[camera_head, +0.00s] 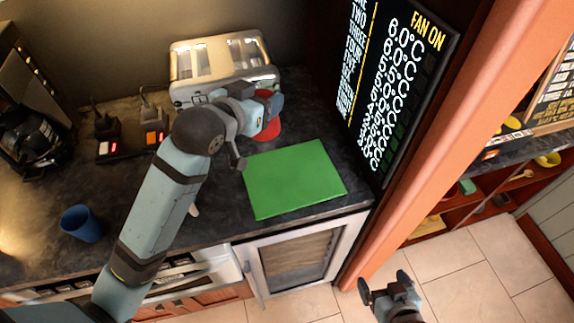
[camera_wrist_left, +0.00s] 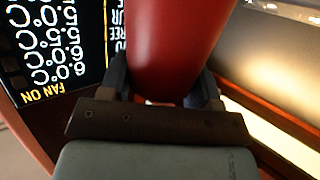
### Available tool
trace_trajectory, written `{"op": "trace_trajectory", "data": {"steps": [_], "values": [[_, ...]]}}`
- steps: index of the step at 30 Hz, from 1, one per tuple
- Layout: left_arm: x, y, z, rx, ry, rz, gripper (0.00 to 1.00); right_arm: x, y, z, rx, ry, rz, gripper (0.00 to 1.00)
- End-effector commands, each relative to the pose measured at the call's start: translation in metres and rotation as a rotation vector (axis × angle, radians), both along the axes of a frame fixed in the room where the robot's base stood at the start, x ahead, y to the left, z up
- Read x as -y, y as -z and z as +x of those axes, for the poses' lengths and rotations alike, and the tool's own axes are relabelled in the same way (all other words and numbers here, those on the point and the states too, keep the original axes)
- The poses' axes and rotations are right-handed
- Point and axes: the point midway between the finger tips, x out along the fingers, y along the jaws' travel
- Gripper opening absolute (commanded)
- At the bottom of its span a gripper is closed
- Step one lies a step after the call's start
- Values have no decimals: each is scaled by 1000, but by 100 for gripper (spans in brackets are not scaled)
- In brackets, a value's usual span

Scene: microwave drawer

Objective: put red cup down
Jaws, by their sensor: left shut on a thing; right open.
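The red cup (camera_wrist_left: 170,45) fills the upper middle of the left wrist view, between the two fingers of my left gripper (camera_wrist_left: 163,92), which is shut on it. In the head view the red cup (camera_head: 268,128) shows only in part, behind my left gripper (camera_head: 262,112). It is near the front of the toaster and beyond the far edge of the green board. Whether its base touches the counter is hidden. My right gripper (camera_head: 386,288) is open and empty at the bottom of the head view, over the tiled floor.
A green board (camera_head: 295,180) lies flat on the dark counter (camera_head: 215,222). A silver toaster (camera_head: 222,62) stands behind it. A blue cup (camera_head: 81,223) is at the left. A menu screen (camera_head: 395,90) and an orange post (camera_head: 450,140) bound the counter's right side.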

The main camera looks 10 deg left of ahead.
Motion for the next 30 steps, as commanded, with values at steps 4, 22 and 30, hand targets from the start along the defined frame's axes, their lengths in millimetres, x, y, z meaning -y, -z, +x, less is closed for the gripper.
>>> {"op": "trace_trajectory", "data": {"steps": [4, 22, 30], "values": [[-4, 8, -2, -3, -5, 1, 30, -2, 1, -1, 0, -3, 2, 95], [-4, 147, -3, -3, -6, 2, 30, 0, 0, -4, -8, -1, -3, 95], [-4, 174, -3, -4, -5, 1, 30, 1, -2, -3, -6, 1, -4, 95]]}}
